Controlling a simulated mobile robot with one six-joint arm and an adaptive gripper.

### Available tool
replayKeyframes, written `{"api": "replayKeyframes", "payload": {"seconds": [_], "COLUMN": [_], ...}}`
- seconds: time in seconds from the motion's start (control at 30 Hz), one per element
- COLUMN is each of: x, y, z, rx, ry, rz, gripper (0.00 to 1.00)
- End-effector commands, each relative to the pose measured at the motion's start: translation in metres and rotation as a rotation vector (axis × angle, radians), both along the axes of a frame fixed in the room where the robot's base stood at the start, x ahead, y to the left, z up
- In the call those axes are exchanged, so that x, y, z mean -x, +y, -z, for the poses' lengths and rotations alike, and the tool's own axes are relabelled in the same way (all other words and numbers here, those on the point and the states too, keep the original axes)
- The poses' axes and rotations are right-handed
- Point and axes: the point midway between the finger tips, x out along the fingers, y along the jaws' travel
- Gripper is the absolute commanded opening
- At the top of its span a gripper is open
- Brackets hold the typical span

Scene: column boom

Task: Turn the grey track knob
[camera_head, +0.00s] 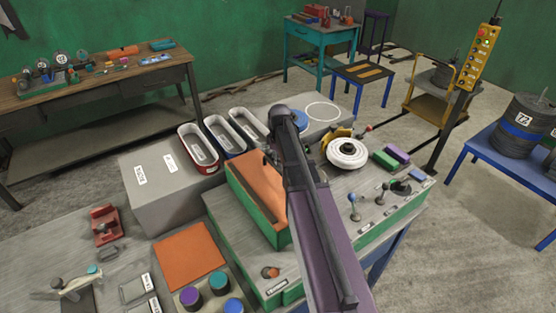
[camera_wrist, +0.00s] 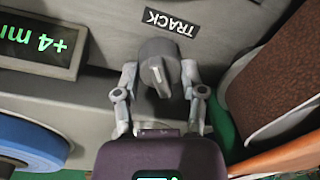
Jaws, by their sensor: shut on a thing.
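The grey track knob (camera_wrist: 157,62) is on a grey panel in the upper middle of the wrist view, with a light pointer line on its face. A black label reading TRACK (camera_wrist: 172,22) is beside it. My gripper (camera_wrist: 160,72) has one finger on each side of the knob and is shut on it. In the head view my arm covers the knob and the gripper, so neither can be made out there.
A green-lit display (camera_wrist: 38,42) and a blue-rimmed round thing (camera_wrist: 32,138) are left in the wrist view. An orange-brown padded part (camera_wrist: 280,85) is close on the right. The head view shows oval trays (camera_head: 198,148) and a white reel (camera_head: 347,153) around my arm.

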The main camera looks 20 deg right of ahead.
Motion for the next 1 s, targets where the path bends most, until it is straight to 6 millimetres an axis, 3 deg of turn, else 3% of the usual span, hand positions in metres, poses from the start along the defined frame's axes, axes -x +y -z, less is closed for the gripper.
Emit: {"api": "replayKeyframes", "payload": {"seconds": [1.0], "x": [0.0025], "y": [-0.001], "z": [0.0006], "rx": [0.001], "ry": [0.002], "rz": [0.939], "gripper": [0.06]}}
